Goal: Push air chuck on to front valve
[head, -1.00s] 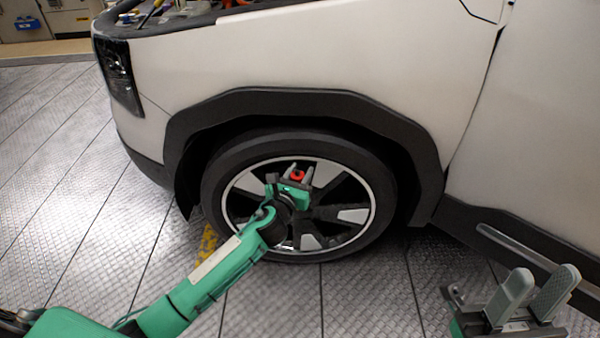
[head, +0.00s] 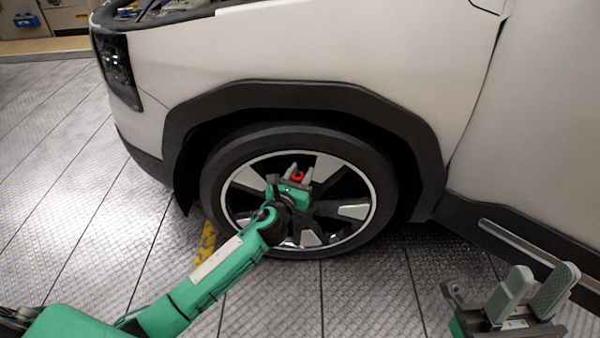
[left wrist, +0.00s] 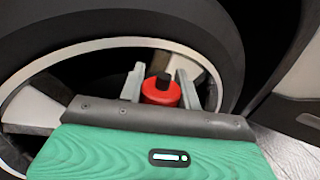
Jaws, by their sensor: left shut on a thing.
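The front wheel (head: 232,163) of the white vehicle is in the middle of the head view, with a black tire and a dark, silver-edged rim. My left gripper (head: 298,174) is in front of the wheel, near the rim's centre. It is shut on a red piece with a dark tip, taken to be the air chuck (head: 297,177). In the left wrist view the air chuck (left wrist: 161,92) sits between the two grey fingers, its dark tip towards the wheel. I cannot make out the front valve, nor whether the chuck touches it. My right gripper (head: 538,290) is open and empty at the lower right.
The vehicle's white body (head: 300,50) and dark wheel-arch trim (head: 290,95) overhang the tire. A sill with a metal strip (head: 530,248) runs near my right gripper. The metal plate floor (head: 80,200) is clear at the left.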

